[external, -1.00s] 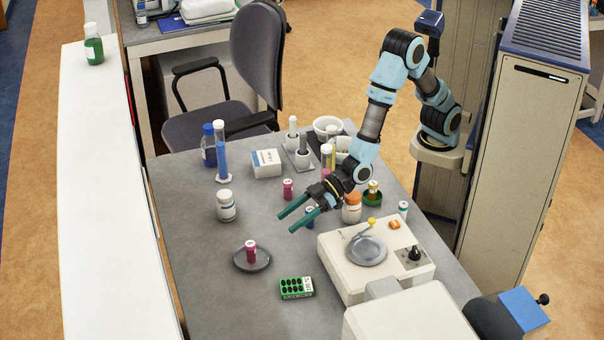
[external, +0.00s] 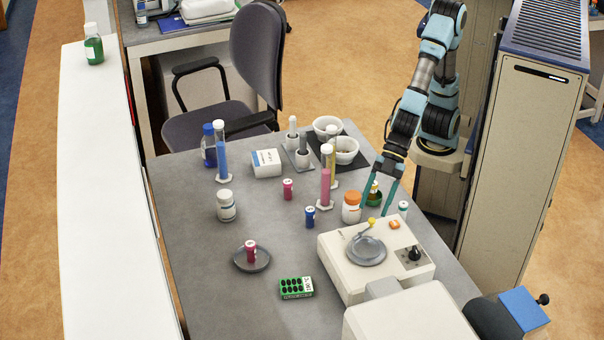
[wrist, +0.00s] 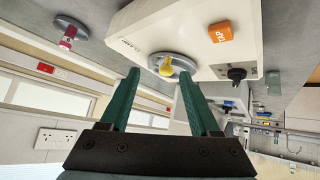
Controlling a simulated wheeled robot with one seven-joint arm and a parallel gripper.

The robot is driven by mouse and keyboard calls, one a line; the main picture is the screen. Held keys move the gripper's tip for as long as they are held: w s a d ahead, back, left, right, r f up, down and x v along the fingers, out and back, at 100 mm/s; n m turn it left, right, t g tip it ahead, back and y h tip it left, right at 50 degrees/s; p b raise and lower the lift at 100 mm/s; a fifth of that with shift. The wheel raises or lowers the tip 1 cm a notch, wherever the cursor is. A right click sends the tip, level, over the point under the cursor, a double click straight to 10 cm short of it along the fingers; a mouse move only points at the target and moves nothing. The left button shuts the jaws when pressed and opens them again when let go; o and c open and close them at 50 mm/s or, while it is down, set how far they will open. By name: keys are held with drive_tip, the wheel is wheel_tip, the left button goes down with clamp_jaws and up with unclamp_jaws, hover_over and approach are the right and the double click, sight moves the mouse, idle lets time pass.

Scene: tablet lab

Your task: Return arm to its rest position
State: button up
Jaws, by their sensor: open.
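My gripper (external: 379,194) is open and empty, with its green fingers pointing down over the right side of the lab table (external: 200,278), near the balance. In the external view my arm is drawn back beside the grey cabinet, its upper part raised and folded. In the wrist view my gripper (wrist: 160,97) shows two green fingers well apart with nothing between them.
The white balance (external: 335,262) with its round pan (external: 367,250) stands just in front of my gripper. A tall grey cabinet (external: 515,150) stands at the right.

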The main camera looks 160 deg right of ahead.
drive_tip(key=s+f+g, duration=0.2)
drive_tip(key=s+f, duration=0.1)
drive_tip(key=s, duration=0.3)
drive_tip(key=s+a+f+m+g, duration=0.1)
drive_tip(key=s+f+g, duration=0.2)
drive_tip(key=s, duration=0.4)
drive_tip(key=s+a+f+m+g+p, duration=0.1)
drive_tip(key=s+f+g, duration=0.1)
drive_tip(key=s+f, duration=0.2)
drive_tip(key=shift+s+a+g+y, duration=0.1)
drive_tip(key=shift+s+g+y, duration=0.1)
drive_tip(key=shift+s, duration=0.7)
drive_tip(key=shift+s+a+g+y, duration=0.1)
drive_tip(key=shift+s+y, duration=0.1)
drive_tip(key=shift+s, duration=0.65)
